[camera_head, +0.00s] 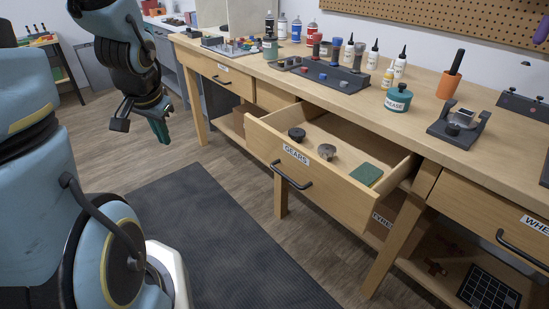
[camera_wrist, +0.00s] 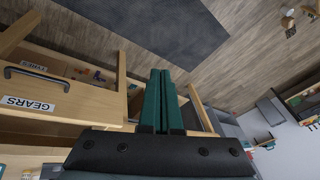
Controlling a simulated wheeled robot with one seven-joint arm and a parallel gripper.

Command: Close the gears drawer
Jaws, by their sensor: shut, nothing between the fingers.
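The gears drawer (camera_head: 335,192) is pulled out from the workbench in the head view. Its front carries a GEARS label and a dark bar handle (camera_head: 290,176). The drawer's handle (camera_wrist: 38,77) and label show at the left of that view.
The workbench top (camera_head: 420,97) holds bottles, a grease jar (camera_head: 397,99) and several small tools. The wheels drawer (camera_head: 490,215) at the right looks closed. Open shelves lie below. A dark mat (camera_head: 215,240) covers the floor in front, with free room there.

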